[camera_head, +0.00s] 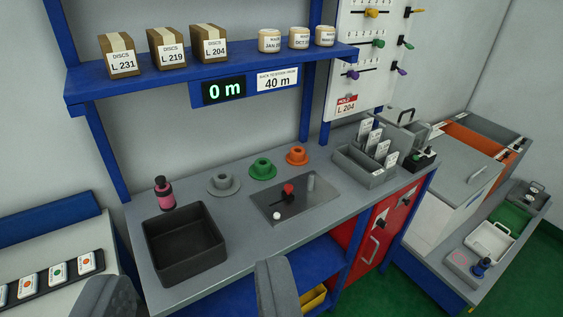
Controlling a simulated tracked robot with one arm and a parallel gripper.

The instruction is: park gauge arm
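No part is labelled as the gauge arm, and I cannot tell for sure which one it is. A metal plate (262,207) lies on the grey bench. It carries a red knob (288,189), a small white ball (276,215) near its front left edge, and a short grey upright post (310,181). My gripper (190,292) shows as two grey fingers at the bottom of the view, wide apart with nothing between them. It is in front of the bench, and the plate is beyond it, up and right.
A black open bin (184,241), a pink bottle (165,194) and grey, green and orange flanged spools (296,156) stand on the bench. A blue shelf (205,73) with boxes hangs above, its display (223,90) reading 0 m. A grey card tray (365,166) stands right.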

